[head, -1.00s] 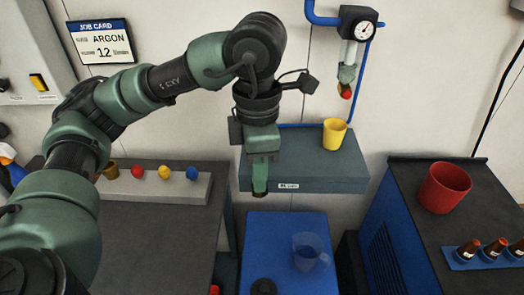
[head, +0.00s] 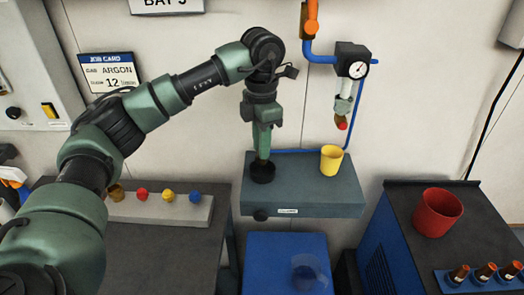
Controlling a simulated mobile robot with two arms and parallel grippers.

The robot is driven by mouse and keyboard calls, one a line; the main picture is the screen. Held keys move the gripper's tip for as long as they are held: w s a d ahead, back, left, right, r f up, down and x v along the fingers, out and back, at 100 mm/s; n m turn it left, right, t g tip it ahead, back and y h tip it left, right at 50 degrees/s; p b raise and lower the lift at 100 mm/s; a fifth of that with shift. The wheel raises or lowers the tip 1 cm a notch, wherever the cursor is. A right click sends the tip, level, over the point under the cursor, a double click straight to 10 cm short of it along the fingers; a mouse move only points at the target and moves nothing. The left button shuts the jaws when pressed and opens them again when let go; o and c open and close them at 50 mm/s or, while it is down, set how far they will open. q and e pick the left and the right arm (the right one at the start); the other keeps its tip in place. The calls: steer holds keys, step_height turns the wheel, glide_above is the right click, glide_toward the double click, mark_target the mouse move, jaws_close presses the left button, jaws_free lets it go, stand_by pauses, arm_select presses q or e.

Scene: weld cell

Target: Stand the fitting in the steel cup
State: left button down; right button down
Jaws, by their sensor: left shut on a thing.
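My left gripper (head: 263,153) points straight down over the grey-blue wall shelf (head: 315,188). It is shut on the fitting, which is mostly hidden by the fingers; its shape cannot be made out. A dark round cup-like thing (head: 262,174) on the shelf, left of the yellow cup, is right at the fingertips; it seems to be the steel cup. I cannot tell whether the fitting is inside it or just above it. My right gripper is not in view.
A yellow cup (head: 331,160) stands on the shelf to the right, below a gauge (head: 353,65) with a red-tipped nozzle. A clear jug (head: 306,272) is on the blue table. A red cup (head: 437,212) and brown bottles stand on the right cabinet. Coloured knobs line the left bench.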

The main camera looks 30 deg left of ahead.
arm_select(q)
steer(key=w+f+p, duration=0.1)
steer(key=w+a+f+p, duration=0.1)
steer(key=f, duration=0.1)
steer(key=shift+w+a+f, duration=0.1)
steer(key=shift+w, duration=0.05)
step_height(320, 180, down, 2)
steer(key=shift+f+p, duration=0.15)
steer(key=shift+p, duration=0.45)
steer(key=shift+f+p, duration=0.35)
steer(key=shift+p, duration=0.05)
steer(key=shift+w+f, duration=0.15)
steer(key=shift+f, duration=0.3)
steer(key=shift+f, duration=0.1)
